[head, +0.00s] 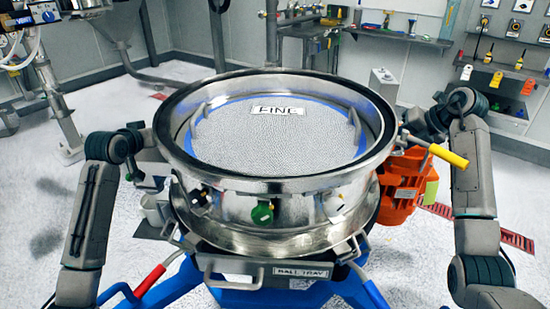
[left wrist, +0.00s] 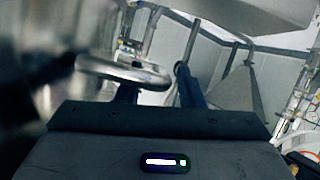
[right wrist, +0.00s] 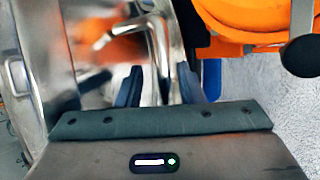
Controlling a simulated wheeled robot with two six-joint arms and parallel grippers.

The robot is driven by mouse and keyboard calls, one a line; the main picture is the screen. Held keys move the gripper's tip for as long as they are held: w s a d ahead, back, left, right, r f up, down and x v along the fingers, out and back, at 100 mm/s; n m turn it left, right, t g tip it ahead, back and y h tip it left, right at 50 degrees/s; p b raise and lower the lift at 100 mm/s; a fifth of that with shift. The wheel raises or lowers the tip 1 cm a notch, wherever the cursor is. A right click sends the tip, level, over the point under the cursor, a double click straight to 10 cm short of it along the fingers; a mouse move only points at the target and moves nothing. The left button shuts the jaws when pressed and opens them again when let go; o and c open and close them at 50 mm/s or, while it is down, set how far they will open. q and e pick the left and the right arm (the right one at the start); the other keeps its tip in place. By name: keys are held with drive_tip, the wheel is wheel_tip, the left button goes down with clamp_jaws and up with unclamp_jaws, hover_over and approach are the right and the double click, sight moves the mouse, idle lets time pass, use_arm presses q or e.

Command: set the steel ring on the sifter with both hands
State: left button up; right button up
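The broad steel ring (head: 172,150) is at the top of the sifter (head: 245,240) in the head view, surrounding a mesh screen (head: 280,140) with a blue edge and a label. It looks level; I cannot tell whether it rests fully on the sifter. My left gripper (left wrist: 157,80) is at the ring's left side, its fingers apart, with a curved steel handle (left wrist: 125,70) by its left finger. My right gripper (right wrist: 160,82) is at the right side, its fingers apart, with a bent steel bar (right wrist: 160,45) between them. The ring hides most of the left fingers in the head view.
An orange motor (head: 402,185) sits right of the sifter, near my right gripper. A yellow handle (head: 449,156) sticks out there. A hopper (head: 125,25) hangs at the back left.

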use_arm(q)
drive_tip(key=shift+w+f, duration=0.1)
drive_tip(key=shift+w, duration=0.05)
use_arm(e)
drive_tip(key=shift+w+f, duration=0.1)
drive_tip(key=shift+w, duration=0.05)
drive_tip(key=shift+d, duration=0.1)
use_arm(q)
drive_tip(key=v, duration=1.2)
use_arm(e)
drive_tip(key=v, duration=1.2)
